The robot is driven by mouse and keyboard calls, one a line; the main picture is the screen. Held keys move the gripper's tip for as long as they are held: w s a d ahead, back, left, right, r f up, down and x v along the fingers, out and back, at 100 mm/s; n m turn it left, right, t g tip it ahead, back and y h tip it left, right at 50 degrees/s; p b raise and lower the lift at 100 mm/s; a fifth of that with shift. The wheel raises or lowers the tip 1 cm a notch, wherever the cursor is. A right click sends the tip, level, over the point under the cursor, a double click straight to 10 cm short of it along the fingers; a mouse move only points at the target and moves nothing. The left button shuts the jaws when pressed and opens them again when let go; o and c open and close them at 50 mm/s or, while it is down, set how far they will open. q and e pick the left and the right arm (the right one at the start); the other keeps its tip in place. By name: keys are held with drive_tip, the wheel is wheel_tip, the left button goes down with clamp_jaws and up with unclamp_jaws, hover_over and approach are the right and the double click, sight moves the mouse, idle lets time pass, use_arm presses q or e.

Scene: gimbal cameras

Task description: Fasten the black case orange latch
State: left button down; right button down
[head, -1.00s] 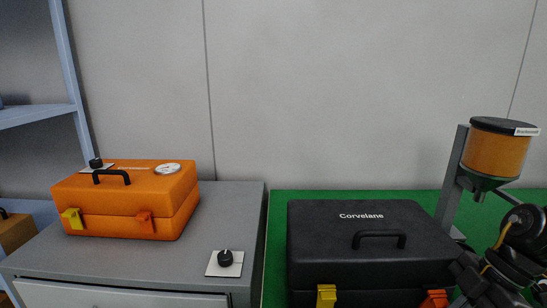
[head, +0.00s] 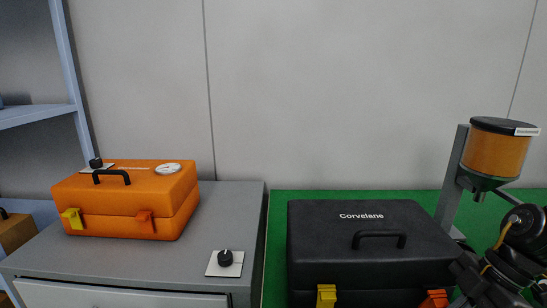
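The black case (head: 330,242), marked "Corvelane", sits on the green surface at the lower right with its lid down. Its orange latch (head: 434,299) is at the bottom edge of the head view, on the right of the case's front; its lower part is cut off. A yellow latch (head: 326,296) is on the left of the same front. My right arm's dark gripper (head: 468,282) comes in from the right, close to the orange latch. Its fingertips are too dark and cut off to tell if they touch or are apart. My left gripper is not in view.
A hopper with an orange container (head: 495,155) stands behind and right of the case. On the left, a grey cabinet (head: 200,225) bears an orange case (head: 120,198) with its own latches, and a black knob (head: 225,258). Green surface (head: 278,235) shows left of the black case.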

drive_tip(key=shift+w, duration=0.8)
drive_tip(key=shift+s, duration=1.55)
drive_tip(key=shift+r, duration=0.1)
wheel_tip(320, 180, up, 8)
drive_tip(key=p, duration=0.5)
drive_tip(key=shift+p, duration=0.35)
